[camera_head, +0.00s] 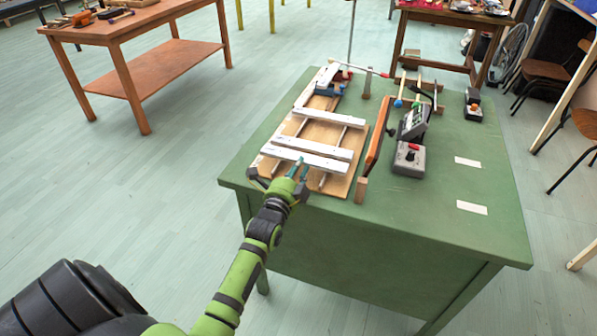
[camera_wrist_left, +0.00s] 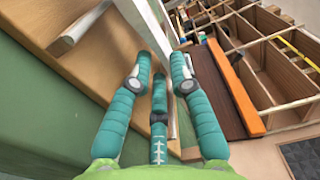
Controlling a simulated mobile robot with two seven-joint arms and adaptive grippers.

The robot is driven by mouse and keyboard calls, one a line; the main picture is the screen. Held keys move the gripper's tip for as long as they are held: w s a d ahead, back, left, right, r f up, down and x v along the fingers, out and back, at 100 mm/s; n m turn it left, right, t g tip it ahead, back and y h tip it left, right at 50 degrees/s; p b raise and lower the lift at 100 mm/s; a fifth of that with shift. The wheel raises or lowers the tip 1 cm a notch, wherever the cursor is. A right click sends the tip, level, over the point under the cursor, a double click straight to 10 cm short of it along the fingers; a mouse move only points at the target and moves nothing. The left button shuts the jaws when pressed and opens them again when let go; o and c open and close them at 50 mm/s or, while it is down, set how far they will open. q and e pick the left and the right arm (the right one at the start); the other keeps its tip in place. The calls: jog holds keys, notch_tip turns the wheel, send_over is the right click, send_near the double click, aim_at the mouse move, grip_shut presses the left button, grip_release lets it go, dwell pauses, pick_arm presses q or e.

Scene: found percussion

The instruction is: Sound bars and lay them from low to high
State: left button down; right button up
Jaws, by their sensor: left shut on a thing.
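Several pale bars lie across a wooden board on the green table. My left gripper (camera_head: 293,170) is at the near end of the board and is shut on a bar, apparently the nearest one. In the left wrist view my teal fingers (camera_wrist_left: 160,75) close around the pale bar (camera_wrist_left: 150,22), whose gripped part is partly hidden. A stick with a blue ball (camera_head: 398,103) lies beyond the board. My right gripper is not in view.
An orange-brown slab (camera_head: 375,138) stands right of the board. A grey box with a red button (camera_head: 408,160) and a device with a screen (camera_head: 413,123) sit beside it.

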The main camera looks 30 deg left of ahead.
pick_arm(q)
jog(key=shift+f, duration=0.35)
jog(key=shift+f, duration=0.1)
jog(key=shift+f, duration=0.15)
jog(key=c, duration=1.1)
grip_release()
jog(key=shift+c, duration=0.2)
jog(key=shift+f+b, duration=0.15)
jog(key=shift+b, duration=0.25)
jog(key=v, duration=0.7)
